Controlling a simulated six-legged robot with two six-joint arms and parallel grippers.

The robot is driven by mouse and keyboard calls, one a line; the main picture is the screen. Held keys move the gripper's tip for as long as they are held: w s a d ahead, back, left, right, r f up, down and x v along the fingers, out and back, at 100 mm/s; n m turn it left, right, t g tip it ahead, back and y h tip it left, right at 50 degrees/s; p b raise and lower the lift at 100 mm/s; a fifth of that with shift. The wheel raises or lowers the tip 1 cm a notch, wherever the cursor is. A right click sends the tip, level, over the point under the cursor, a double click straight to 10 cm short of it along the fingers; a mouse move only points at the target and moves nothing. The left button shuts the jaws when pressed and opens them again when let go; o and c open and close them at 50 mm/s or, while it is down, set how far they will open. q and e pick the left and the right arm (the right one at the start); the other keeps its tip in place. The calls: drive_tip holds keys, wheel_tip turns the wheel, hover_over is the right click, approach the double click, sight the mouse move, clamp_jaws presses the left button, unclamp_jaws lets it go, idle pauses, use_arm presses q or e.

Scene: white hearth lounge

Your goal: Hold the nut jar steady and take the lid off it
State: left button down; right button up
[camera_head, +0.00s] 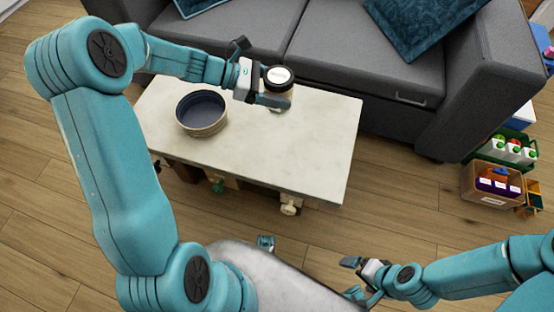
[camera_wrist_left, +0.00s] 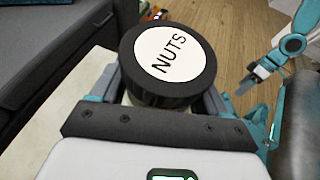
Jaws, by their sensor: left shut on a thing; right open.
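The nut jar (camera_head: 284,92) stands upright near the back edge of the pale table (camera_head: 320,160). Its dark lid (camera_head: 279,76) is on top, with a white label. In the left wrist view the lid (camera_wrist_left: 168,60) reads "NUTS" and fills the space between the fingers. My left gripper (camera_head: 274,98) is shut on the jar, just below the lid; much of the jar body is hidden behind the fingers. My right gripper (camera_head: 350,276) is open and empty, low in front of the table and well away from the jar.
A round dark-lined bowl (camera_head: 201,112) sits on the table, left of the jar. A grey sofa (camera_head: 360,50) stands close behind the table. Crates with bottles (camera_head: 510,150) are on the floor at right. The table's right part is clear.

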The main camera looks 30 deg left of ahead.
use_arm(q)
drive_tip(key=shift+n+t+y, duration=0.3)
drive_tip(key=shift+n+t, duration=0.1)
drive_tip(key=shift+n, duration=0.1)
drive_tip(key=shift+s+a+f+b, duration=0.1)
drive_tip(key=shift+a+f+b, duration=0.55)
drive_tip(key=shift+f+b, duration=2.2)
drive_tip(key=shift+s+a+f+b, duration=0.15)
drive_tip(key=shift+a+f+b, duration=0.5)
drive_tip(key=shift+f, duration=4.35)
drive_tip(key=shift+s+a+f+b, duration=0.1)
drive_tip(key=shift+a+f+b, duration=1.1)
drive_tip(key=shift+f, duration=2.75)
drive_tip(key=shift+d+b, duration=0.5)
drive_tip(key=shift+f, duration=0.2)
unclamp_jaws()
drive_tip(key=shift+a+r, duration=0.15)
drive_tip(key=shift+r, duration=0.2)
drive_tip(key=p+v, duration=0.4)
drive_tip(key=v, duration=0.7)
drive_tip(key=shift+s+a, duration=0.25)
drive_tip(key=shift+s, duration=0.05)
